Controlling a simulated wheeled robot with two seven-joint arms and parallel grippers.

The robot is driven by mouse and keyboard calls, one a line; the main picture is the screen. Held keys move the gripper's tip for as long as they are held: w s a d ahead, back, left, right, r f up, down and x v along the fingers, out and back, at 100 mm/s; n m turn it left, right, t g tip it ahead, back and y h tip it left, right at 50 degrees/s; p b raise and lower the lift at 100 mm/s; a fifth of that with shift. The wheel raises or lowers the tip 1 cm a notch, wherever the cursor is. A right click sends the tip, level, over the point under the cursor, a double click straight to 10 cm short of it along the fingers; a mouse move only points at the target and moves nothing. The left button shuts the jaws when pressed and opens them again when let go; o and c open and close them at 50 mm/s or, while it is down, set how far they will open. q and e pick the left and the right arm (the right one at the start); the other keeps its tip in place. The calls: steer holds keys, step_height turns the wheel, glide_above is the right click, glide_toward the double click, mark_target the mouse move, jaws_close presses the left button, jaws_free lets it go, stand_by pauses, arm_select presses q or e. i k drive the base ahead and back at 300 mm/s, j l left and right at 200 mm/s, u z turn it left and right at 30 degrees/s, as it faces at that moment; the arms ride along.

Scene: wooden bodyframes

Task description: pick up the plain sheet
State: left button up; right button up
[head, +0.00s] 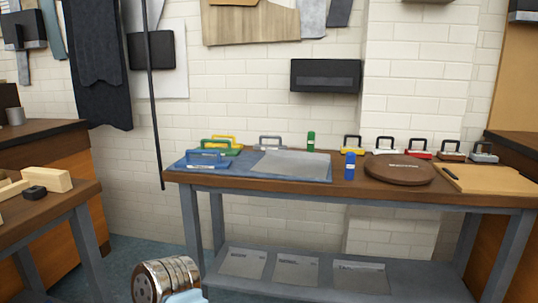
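A plain grey sheet (294,164) lies flat on a blue mat (215,175) on the workbench, toward the bench's left half. No gripper is holding or touching it. Several more grey sheets lie on the lower shelf; the left one (243,263), the middle one (297,269) and the right one (361,277) seem to carry small dark marks near an edge. Neither of my grippers can be made out. A rounded metallic part at the bottom edge looks like part of my arm.
Clamp-like tools with handles, including a blue one (207,158) and a grey one (271,143), stand around the sheet. A green bottle (311,140) and blue bottle (350,165) stand close by. A round brown board (398,170) lies right. A side table (60,205) is left.

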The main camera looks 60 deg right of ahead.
mark_target(280, 161)
steer(key=z, duration=1.65)
